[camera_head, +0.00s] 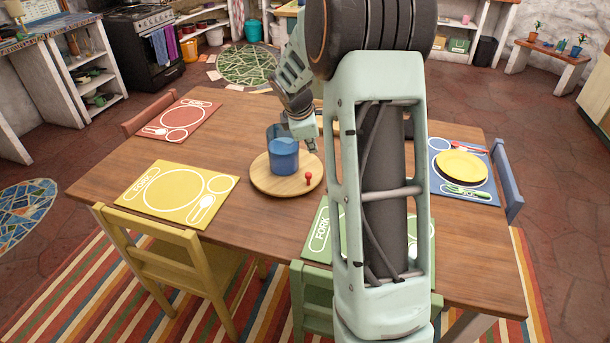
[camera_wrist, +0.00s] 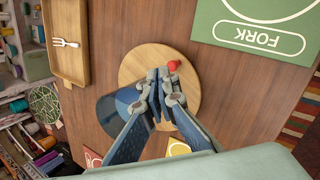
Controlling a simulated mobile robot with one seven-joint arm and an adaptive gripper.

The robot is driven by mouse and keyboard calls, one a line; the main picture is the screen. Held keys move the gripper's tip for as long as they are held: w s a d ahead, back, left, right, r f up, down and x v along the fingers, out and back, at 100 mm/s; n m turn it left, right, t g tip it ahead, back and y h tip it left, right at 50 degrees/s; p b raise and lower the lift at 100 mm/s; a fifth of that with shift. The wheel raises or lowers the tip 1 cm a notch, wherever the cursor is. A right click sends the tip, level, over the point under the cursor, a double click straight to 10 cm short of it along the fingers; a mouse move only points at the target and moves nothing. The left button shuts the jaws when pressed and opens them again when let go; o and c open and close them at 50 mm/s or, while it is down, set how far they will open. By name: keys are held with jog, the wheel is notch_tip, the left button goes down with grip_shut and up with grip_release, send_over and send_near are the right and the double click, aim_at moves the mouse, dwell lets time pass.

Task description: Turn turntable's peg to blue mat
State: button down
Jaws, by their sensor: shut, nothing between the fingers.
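The round wooden turntable (camera_head: 265,183) lies near the middle of the table, with its red peg (camera_head: 308,179) at the front-right edge, on the side toward the green mat. A blue cup (camera_head: 284,160) stands on the turntable. My gripper (camera_head: 311,149) is shut and empty, above the turntable's right part, behind the peg in the head view. In the wrist view, the fingertips (camera_wrist: 161,74) appear just beside the peg (camera_wrist: 174,66); contact cannot be told. The blue mat (camera_head: 484,161) lies at the table's right end, under a yellow plate (camera_head: 461,165).
A yellow mat (camera_head: 160,207) lies front left, a red mat (camera_head: 205,113) back left, and a green mat (camera_head: 319,234) front right, partly hidden by my arm. A wooden tray (camera_wrist: 82,40) with a fork shows in the wrist view. Bare tabletop surrounds the turntable.

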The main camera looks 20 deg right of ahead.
jog(key=s+a+f+n+g+p, duration=0.1)
jog(key=s+a+f+n+p, duration=0.1)
jog(key=a+f+n, duration=0.65)
jog(key=n, duration=0.4)
send_near(307, 188)
jog(key=shift+m+y, duration=0.25)
jog(key=shift+y, duration=0.15)
jog(key=f, duration=0.1)
jog(key=s+f, duration=0.1)
jog(key=f, duration=0.1)
jog(key=a+f, duration=0.1)
jog(key=shift+s+a+f+b, duration=0.1)
jog(key=shift+s+f+b, duration=0.1)
jog(key=shift+b, duration=0.1)
jog(key=w+d, duration=0.2)
jog(key=shift+d+f+p, duration=0.2)
jog(key=shift+d+p, duration=0.05)
jog(key=shift+p, duration=0.15)
jog(key=shift+w+d, duration=0.4)
